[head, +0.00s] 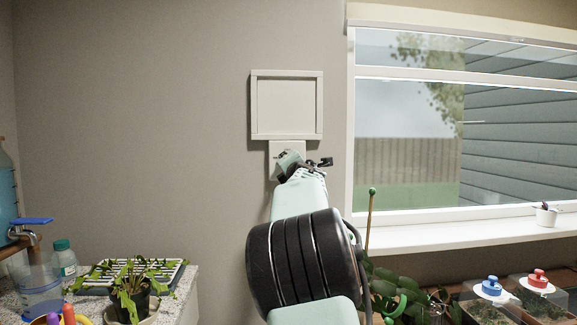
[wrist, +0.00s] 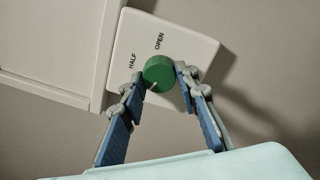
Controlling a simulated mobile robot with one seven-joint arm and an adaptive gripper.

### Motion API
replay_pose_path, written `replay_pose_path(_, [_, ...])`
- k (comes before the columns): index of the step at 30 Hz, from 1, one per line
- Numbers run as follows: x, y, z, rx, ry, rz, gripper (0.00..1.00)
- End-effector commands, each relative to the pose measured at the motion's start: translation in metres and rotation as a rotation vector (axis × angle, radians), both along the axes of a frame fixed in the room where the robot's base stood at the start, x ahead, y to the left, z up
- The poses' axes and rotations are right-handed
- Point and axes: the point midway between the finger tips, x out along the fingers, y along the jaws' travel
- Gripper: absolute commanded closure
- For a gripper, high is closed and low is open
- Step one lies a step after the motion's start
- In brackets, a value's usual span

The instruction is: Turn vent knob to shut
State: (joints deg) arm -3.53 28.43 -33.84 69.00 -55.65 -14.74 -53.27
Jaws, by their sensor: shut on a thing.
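The vent knob (wrist: 159,71) is a round green knob with a pale pointer line, on a white plate (wrist: 190,47) marked OPEN and HALF. In the wrist view its pointer is toward the lower left, away from both visible words; any other marking is hidden. My gripper (wrist: 160,77) is shut on the knob, one finger on each side. In the head view the plate (head: 274,147) is just under the square vent frame (head: 287,105) on the wall. There my gripper (head: 290,158) covers the knob.
A window (head: 460,130) with a white sill (head: 450,237) is to the right. Plants (head: 400,290) stand below it, beside lidded clear boxes (head: 490,305). A counter at lower left holds a potted plant (head: 125,280), a rack and bottles. The wall left of the vent is clear.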

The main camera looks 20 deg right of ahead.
Motion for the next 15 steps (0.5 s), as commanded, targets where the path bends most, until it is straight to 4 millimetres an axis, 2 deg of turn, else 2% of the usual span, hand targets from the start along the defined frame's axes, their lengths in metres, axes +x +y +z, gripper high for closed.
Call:
replay_pose_path(13, [-0.0003, -0.0006, 0.0008, -0.012, 0.002, -0.001, 0.95])
replay_pose_path(14, [-0.0003, -0.0006, 0.0008, -0.011, 0.002, -0.001, 0.68])
replay_pose_path(15, [-0.0003, -0.0006, 0.0008, -0.011, 0.002, -0.001, 0.64])
